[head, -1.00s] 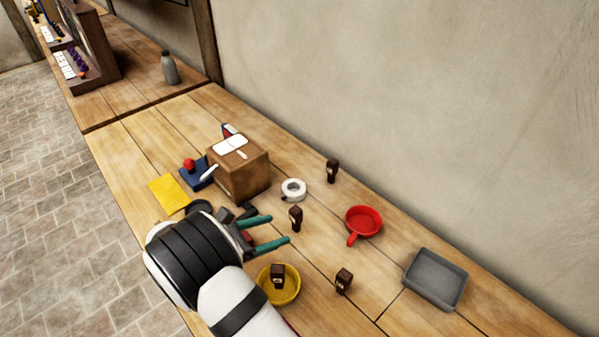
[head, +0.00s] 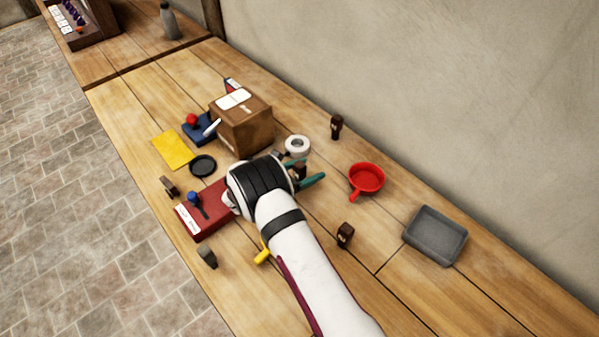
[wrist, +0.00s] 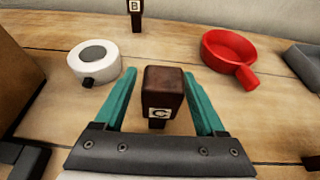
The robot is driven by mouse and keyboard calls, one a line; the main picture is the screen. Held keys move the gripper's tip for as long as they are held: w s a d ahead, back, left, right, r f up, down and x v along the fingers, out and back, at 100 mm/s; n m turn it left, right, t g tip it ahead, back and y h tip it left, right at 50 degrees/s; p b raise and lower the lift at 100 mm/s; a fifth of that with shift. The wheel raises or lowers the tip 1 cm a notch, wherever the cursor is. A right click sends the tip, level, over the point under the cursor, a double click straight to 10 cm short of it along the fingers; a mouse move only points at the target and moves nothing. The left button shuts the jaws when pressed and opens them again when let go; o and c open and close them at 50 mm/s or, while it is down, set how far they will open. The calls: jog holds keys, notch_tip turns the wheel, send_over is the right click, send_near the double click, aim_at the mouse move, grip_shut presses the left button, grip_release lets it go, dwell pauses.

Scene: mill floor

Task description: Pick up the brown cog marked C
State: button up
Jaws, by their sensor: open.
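The brown cog marked C (wrist: 162,92) stands upright on the table between my gripper's two teal fingers in the wrist view, with its white C label facing the camera. My gripper (wrist: 160,95) is open, with a gap showing on each side of the cog. In the head view the cog (head: 299,172) is partly hidden by my gripper (head: 312,172). Another brown cog, marked B (wrist: 135,12), stands farther back, near the wall.
A white tape roll (wrist: 95,60) is left of the fingers and a red pan (wrist: 226,52) right. A brown box (head: 243,125) stands behind to the left. Another brown cog (head: 345,234) and a grey tray (head: 436,236) are to the right.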

grip_shut()
dwell(0.4)
